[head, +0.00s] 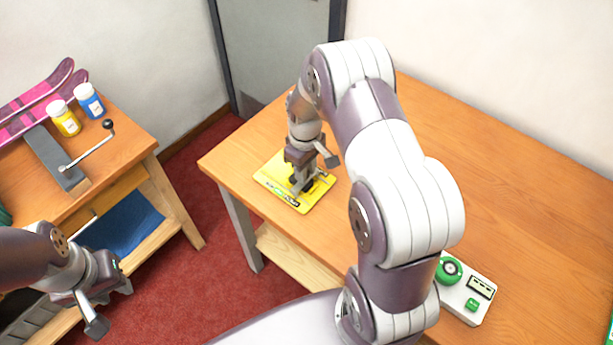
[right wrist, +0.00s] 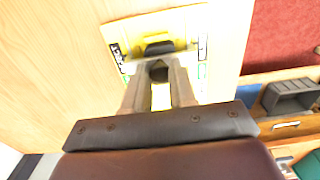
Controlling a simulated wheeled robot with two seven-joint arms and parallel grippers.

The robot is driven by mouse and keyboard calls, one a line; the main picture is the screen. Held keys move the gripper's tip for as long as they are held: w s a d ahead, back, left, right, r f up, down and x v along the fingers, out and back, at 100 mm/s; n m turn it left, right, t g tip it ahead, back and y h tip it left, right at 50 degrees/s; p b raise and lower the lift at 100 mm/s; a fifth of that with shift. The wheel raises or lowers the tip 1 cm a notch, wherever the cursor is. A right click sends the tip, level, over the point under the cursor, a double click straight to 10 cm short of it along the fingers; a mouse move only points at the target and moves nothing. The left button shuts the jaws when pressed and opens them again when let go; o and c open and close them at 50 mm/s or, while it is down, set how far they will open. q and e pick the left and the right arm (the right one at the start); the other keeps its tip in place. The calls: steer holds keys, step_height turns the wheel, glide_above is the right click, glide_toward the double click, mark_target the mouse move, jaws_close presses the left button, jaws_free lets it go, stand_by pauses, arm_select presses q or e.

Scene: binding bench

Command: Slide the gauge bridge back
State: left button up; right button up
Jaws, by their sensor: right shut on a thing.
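A yellow plate (head: 273,175) with printed marks along its edges lies on the orange table. It also shows in the right wrist view (right wrist: 187,32). A small dark piece, which looks like the gauge bridge (right wrist: 159,48), stands on the plate. My right gripper (head: 300,184) is over the plate, pointing down. In the right wrist view its fingers (right wrist: 160,72) are shut on a dark part of the bridge; the exact grip is partly hidden by the fingers. My left gripper (head: 114,308) is over the floor at lower left, its fingers apart and empty.
A white control box (head: 463,297) with green knobs stands near the table's front. A side bench (head: 120,140) at left holds a yellow bottle (head: 64,118), a blue bottle (head: 90,101), pink skis (head: 40,93) and a crank handle (head: 89,146). The table's right half is largely clear.

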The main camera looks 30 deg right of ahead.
steer(key=shift+w+a+b, duration=0.1)
steer(key=shift+w+a, duration=0.35)
steer(key=shift+w, duration=0.7)
steer(key=shift+w+a+b, duration=0.1)
steer(key=shift+w+a, duration=0.4)
steer(key=shift+w, duration=0.6)
steer(key=shift+w+a+b, duration=0.1)
steer(key=shift+w+a, duration=0.35)
steer(key=shift+w, duration=0.7)
steer(key=o, duration=0.4)
steer(key=shift+o, duration=0.2)
steer(key=shift+r, duration=0.1)
step_height(320, 180, up, 10)
steer(key=p, duration=0.8)
